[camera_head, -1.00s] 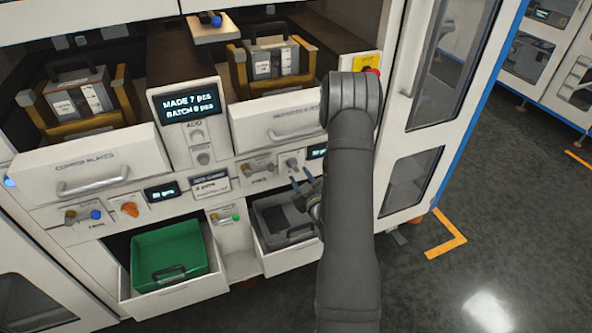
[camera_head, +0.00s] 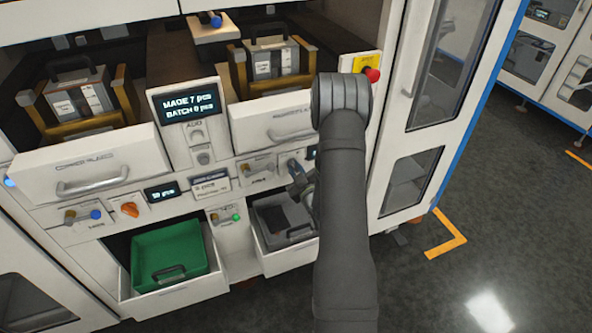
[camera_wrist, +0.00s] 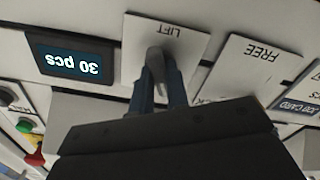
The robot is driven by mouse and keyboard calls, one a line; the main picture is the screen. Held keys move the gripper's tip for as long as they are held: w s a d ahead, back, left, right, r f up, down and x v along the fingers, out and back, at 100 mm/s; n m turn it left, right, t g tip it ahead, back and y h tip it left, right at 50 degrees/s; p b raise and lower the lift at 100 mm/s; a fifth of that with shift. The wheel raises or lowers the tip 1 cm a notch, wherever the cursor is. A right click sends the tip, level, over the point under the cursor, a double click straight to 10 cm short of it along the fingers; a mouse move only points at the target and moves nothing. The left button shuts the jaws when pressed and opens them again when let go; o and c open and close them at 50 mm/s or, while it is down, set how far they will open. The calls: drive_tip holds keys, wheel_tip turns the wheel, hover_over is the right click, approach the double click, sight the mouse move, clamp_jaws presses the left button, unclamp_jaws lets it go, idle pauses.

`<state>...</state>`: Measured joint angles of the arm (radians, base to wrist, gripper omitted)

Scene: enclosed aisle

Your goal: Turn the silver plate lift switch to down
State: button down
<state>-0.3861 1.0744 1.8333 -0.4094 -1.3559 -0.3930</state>
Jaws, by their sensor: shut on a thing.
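The lift switch (camera_wrist: 155,58) is a small grey lever on a white plate marked LIFT (camera_wrist: 190,38), shown upside down in the wrist view. My gripper (camera_wrist: 160,82) is shut on the lever, with a blue-grey finger on either side of it. In the head view my gripper (camera_head: 298,178) is at the control strip under the right drawer (camera_head: 275,128), and it partly hides the switch. The drawer's label is too blurred to read there. I cannot tell exactly how far the lever is turned.
A "30 pcs" display (camera_wrist: 75,63) and a FREE plate (camera_wrist: 255,62) flank the switch plate. Below the strip are an open grey bin drawer (camera_head: 284,220) and a green bin (camera_head: 168,252). A red button (camera_head: 372,75) is at the upper right. The floor at right is clear.

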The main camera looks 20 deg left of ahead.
drive_tip(key=shift+n, duration=0.3)
drive_tip(key=c, duration=1.4)
unclamp_jaws()
drive_tip(key=shift+s+d, duration=0.1)
drive_tip(key=shift+d, duration=0.05)
drive_tip(key=v, duration=1.7)
drive_tip(key=shift+r, duration=0.1)
